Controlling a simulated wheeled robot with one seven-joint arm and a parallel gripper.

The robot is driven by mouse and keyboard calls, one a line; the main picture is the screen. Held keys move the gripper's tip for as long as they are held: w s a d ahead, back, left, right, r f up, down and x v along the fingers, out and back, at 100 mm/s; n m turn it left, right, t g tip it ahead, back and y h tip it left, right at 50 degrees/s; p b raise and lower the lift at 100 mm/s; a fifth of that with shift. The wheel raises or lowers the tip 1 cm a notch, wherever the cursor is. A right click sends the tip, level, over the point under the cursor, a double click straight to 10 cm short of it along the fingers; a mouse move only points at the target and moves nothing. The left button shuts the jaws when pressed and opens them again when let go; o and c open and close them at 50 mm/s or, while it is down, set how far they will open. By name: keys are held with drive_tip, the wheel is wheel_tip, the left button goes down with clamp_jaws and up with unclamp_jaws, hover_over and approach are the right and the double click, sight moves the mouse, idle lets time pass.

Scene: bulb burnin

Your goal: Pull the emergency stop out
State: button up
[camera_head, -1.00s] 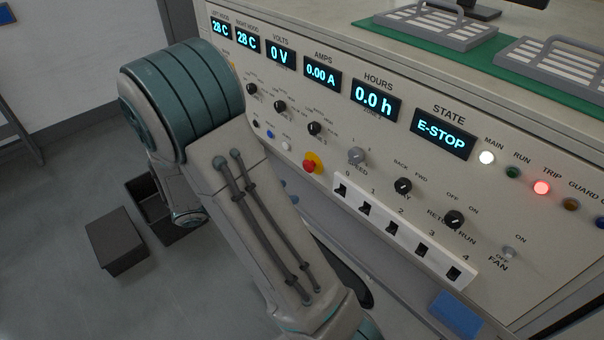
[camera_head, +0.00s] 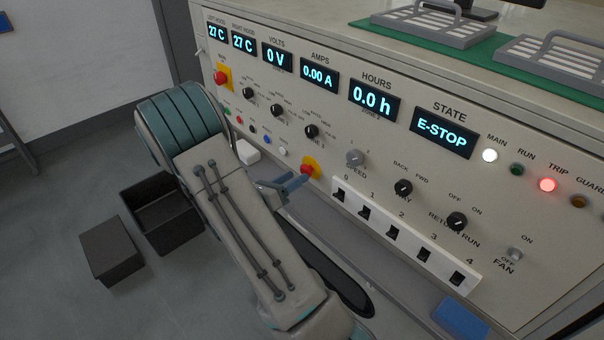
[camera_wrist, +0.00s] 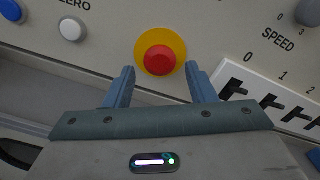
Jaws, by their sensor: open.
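A red mushroom button (camera_head: 307,170) on a yellow backing, apparently the emergency stop, sits low on the panel. In the wrist view the red button (camera_wrist: 160,60) on its round yellow plate lies just beyond and between my fingertips. My gripper (camera_head: 290,183) is open in front of the panel, with one blue finger on each side of the button in the wrist view. I cannot tell whether the fingers touch it. The state display (camera_head: 442,132) reads E-STOP.
Another red button (camera_head: 221,77) on yellow is at the panel's upper left. Knobs, including the speed knob (camera_head: 355,158), and a white switch strip (camera_head: 403,238) are to the right of the lower button. Black bins (camera_head: 112,250) stand on the floor at left.

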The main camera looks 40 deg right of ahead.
sight(303, 172)
drive_tip(key=shift+w+d, duration=0.15)
drive_tip(key=shift+d, duration=0.8)
drive_tip(key=shift+w+d, duration=0.15)
drive_tip(key=shift+d, duration=0.8)
clamp_jaws()
drive_tip(key=shift+a+p, duration=0.45)
drive_tip(key=shift+a, duration=0.15)
drive_tip(key=shift+s+f, duration=0.1)
unclamp_jaws()
drive_tip(key=shift+a, duration=0.2)
